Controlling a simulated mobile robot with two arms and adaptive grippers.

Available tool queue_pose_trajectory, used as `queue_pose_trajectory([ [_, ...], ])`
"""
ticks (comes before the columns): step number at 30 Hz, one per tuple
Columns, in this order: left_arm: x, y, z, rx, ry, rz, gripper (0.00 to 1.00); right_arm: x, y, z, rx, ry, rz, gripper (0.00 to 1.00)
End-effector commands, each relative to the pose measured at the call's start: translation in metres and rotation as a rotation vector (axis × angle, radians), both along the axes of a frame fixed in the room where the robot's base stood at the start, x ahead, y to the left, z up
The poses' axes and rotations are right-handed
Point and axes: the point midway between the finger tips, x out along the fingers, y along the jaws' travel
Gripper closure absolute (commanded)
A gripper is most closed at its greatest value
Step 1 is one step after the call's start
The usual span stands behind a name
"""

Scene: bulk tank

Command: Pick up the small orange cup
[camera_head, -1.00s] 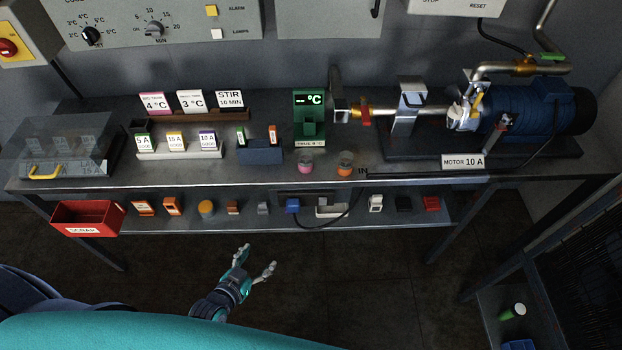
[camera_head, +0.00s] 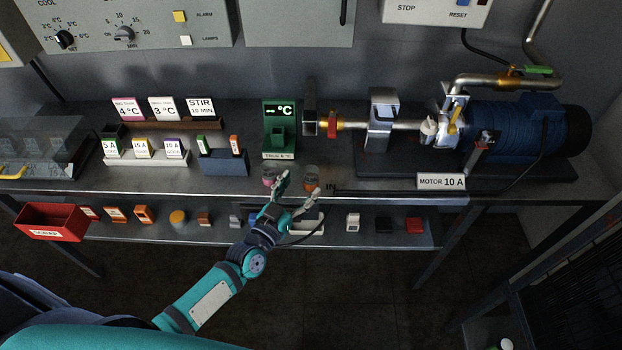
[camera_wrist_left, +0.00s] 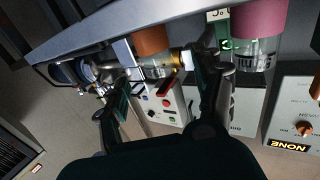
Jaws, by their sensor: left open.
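The small orange cup (camera_head: 312,181), clear glass with orange in it, stands at the front edge of the bench beside the IN label. My left gripper (camera_head: 297,188) is open and empty just in front of it, with its fingertips near the cup's level. In the left wrist view the orange cup (camera_wrist_left: 152,42) shows beyond the gap between the fingers (camera_wrist_left: 163,80), and I see no contact. A similar pink cup (camera_head: 268,177) stands to its left, partly behind a finger; it also shows in the wrist view (camera_wrist_left: 258,22). My right gripper is out of view.
A green temperature unit (camera_head: 279,130) stands behind the cups. The pipe and blue motor (camera_head: 530,135) fill the bench's right side. A lower shelf (camera_head: 335,238) under the bench holds several small coloured items. A red scrap bin (camera_head: 50,222) hangs at the left.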

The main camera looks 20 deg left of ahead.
Motion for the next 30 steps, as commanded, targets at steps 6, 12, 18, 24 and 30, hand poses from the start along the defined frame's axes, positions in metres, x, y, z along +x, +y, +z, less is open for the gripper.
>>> queue_pose_trajectory([
  [6,0.016,-0.005,-0.001,0.0,-0.001,-0.001,0.32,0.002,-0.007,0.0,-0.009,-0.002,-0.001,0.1],
  [12,0.046,-0.012,-0.003,0.0,-0.002,0.0,0.32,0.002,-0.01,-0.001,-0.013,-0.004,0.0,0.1],
  [18,0.056,-0.014,-0.004,0.0,0.001,-0.001,0.32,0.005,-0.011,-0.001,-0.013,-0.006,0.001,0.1],
  [24,0.056,-0.014,-0.004,0.0,0.001,-0.001,0.36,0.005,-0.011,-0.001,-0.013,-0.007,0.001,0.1],
  [30,0.056,-0.014,-0.004,0.0,0.001,0.0,0.62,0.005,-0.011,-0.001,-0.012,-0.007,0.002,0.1],
])
